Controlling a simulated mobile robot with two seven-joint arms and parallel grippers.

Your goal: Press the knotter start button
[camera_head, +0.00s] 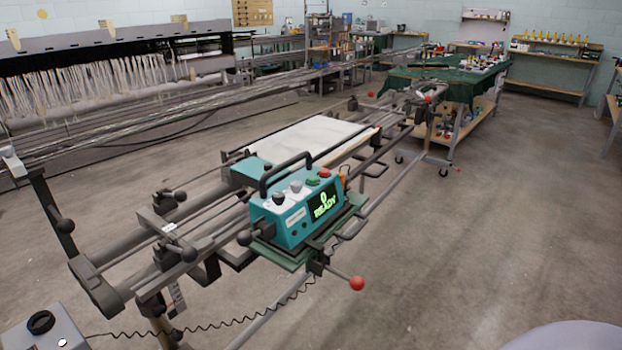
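The knotter (285,222) is a teal box with a black carry handle, sitting on a rail frame in the middle of the view. No label on the buttons is legible, so I cannot read which one is marked start. Neither of my grippers is in view, and nothing touches the buttons.
The rail frame (185,232) runs diagonally, with a red-ball lever (356,283) sticking out in front. A grey box with a black knob (41,322) stands at bottom left near a coiled cable. A green-covered cart (450,85) stands behind. The floor at right (500,220) is clear.

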